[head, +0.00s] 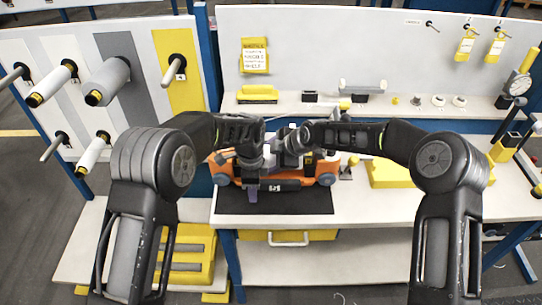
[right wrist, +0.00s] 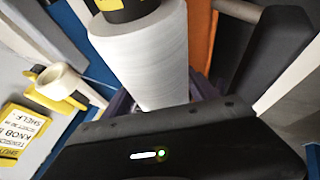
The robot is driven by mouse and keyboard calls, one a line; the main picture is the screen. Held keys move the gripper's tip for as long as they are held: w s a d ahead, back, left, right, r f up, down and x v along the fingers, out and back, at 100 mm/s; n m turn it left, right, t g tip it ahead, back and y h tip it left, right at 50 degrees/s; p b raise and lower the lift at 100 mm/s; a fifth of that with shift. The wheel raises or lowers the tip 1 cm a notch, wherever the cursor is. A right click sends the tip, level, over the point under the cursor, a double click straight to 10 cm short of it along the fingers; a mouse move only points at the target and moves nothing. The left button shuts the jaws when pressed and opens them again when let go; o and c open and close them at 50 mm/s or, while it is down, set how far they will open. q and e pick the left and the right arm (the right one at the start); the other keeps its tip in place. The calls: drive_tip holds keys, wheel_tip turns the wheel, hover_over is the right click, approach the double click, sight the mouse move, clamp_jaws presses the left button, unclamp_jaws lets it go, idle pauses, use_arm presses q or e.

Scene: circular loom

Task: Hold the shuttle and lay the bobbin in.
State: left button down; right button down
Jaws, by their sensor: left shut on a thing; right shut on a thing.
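The orange shuttle (head: 308,181) with grey ends lies lengthwise at the front of the bench, on a dark mat (head: 310,203). My left gripper (head: 252,187) is shut on the shuttle's near side, left of its middle, with a purple fingertip showing. My right gripper (head: 289,153) is above the shuttle, shut on the white bobbin. In the right wrist view the bobbin (right wrist: 150,60) has a black and yellow core end and stands between the purple fingers, close to an orange wall of the shuttle (right wrist: 201,40). In the head view the grippers mostly hide the bobbin; I cannot tell whether it touches the shuttle.
A board at left carries pegs with further bobbins (head: 108,82). A yellow block (head: 391,174) lies on the bench right of the shuttle. Small parts and a yellow holder (head: 258,94) line the back shelf. A dial gauge (head: 518,84) stands at far right.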

drive_tip(key=shift+f, duration=0.15)
drive_tip(key=shift+c, duration=0.8)
unclamp_jaws()
drive_tip(key=v, duration=1.2)
